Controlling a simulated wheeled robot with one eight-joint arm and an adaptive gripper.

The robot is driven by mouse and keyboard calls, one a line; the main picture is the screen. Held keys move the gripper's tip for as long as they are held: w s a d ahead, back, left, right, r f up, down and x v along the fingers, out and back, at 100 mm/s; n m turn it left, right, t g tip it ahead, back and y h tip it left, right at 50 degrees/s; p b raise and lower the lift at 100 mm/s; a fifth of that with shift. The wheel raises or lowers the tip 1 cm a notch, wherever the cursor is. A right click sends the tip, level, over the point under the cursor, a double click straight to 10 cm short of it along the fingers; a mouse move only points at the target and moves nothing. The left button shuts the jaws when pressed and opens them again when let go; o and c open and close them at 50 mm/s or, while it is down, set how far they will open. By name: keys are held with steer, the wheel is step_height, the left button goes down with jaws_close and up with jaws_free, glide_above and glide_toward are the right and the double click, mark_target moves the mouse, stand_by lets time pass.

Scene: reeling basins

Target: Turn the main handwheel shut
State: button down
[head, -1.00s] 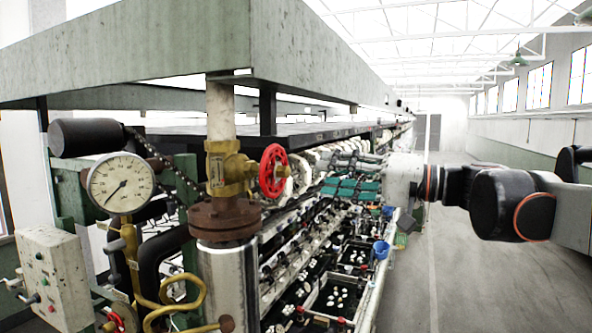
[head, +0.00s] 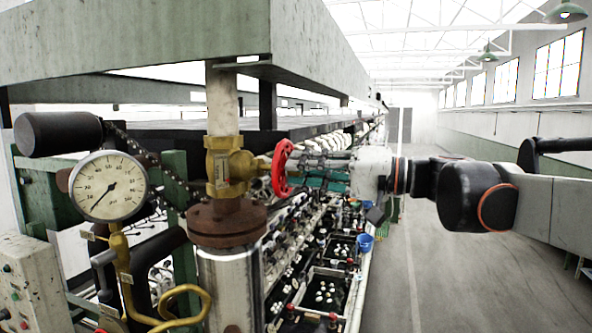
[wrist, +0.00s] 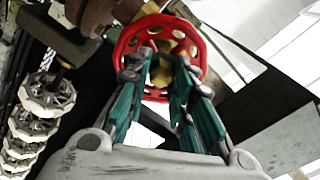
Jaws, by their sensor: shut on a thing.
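The main handwheel is a red wheel (head: 281,168) on the brass valve (head: 224,167) of the vertical pipe. It is seen nearly edge-on in the head view. My gripper (head: 308,171) reaches it from the right, level with the wheel. In the wrist view the red wheel (wrist: 140,42) fills the top middle, and the fingers of my gripper (wrist: 162,62) with green pads lie against its near side. The fingers are shut on the wheel. The exact contact is partly hidden by the fingers.
A pressure gauge (head: 107,186) and a yellow bent pipe (head: 180,300) stand left of the valve. A control box (head: 25,280) is at the lower left. Basins (head: 325,290) run along the machine behind the wheel. The aisle floor (head: 430,270) on the right is clear.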

steer(key=shift+m+b, duration=0.45)
steer(key=shift+m, duration=1.15)
steer(key=c, duration=1.4)
jaws_free()
